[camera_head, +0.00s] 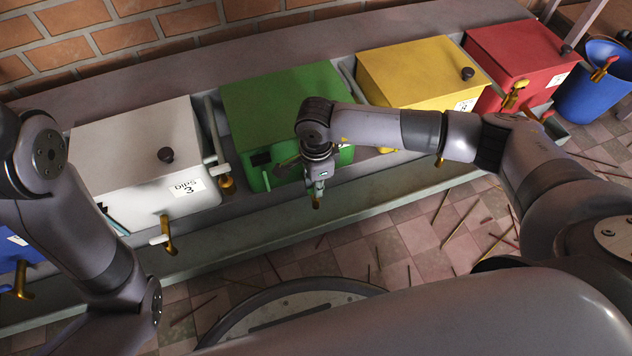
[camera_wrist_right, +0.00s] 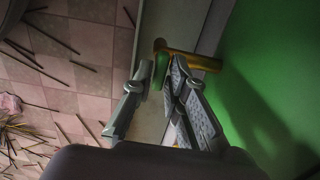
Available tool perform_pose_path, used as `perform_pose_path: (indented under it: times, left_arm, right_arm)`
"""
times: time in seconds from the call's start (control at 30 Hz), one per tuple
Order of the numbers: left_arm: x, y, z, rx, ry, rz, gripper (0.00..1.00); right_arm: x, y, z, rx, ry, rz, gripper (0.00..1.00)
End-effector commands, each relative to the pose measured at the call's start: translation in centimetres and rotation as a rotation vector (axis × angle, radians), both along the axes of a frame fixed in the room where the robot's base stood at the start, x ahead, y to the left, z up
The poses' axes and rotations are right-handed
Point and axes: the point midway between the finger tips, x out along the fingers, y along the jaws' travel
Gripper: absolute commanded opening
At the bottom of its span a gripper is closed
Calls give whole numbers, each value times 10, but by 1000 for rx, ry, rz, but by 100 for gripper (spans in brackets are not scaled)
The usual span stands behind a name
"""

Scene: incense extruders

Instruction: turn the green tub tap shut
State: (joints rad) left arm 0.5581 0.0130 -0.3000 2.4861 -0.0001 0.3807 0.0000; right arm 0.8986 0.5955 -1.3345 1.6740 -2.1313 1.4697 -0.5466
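The green tub (camera_head: 280,100) stands in the row between the white and yellow tubs, and its wall fills the right of the wrist view (camera_wrist_right: 275,70). Its tap (camera_head: 316,202) shows as a small gold end under my right gripper, which hides most of it. In the wrist view the gold tap (camera_wrist_right: 192,59) sticks out from the tub, with a darker greenish end by my fingertips. My right gripper (camera_head: 317,185) points down at the tap; in the wrist view (camera_wrist_right: 162,75) its fingers are partly apart. I cannot tell whether they touch the tap. My left gripper is out of view.
The white tub (camera_head: 135,145), yellow tub (camera_head: 420,70) and red tub (camera_head: 515,50) stand on a grey ledge (camera_head: 250,240) with gold taps at their fronts. A blue bucket (camera_head: 590,85) stands at far right. Thin sticks litter the tiled floor (camera_head: 400,240).

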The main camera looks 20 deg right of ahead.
Motion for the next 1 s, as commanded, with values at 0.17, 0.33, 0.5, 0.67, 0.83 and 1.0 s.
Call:
perform_pose_path:
  times: [0.17,0.33,0.5,0.67,0.83,1.0]
  left_arm:
    - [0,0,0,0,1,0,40]
    - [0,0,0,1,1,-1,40]
    - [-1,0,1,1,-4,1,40]
    - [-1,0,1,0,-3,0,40]
    - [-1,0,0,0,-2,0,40]
    - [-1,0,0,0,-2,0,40]
  right_arm:
    - [0,0,0,1,0,1,29]
    - [0,0,0,1,-1,2,30]
    - [0,1,2,2,-2,2,30]
    - [2,1,21,3,-5,2,30]
    - [2,0,57,3,-6,3,30]
    - [1,0,91,2,-5,3,30]
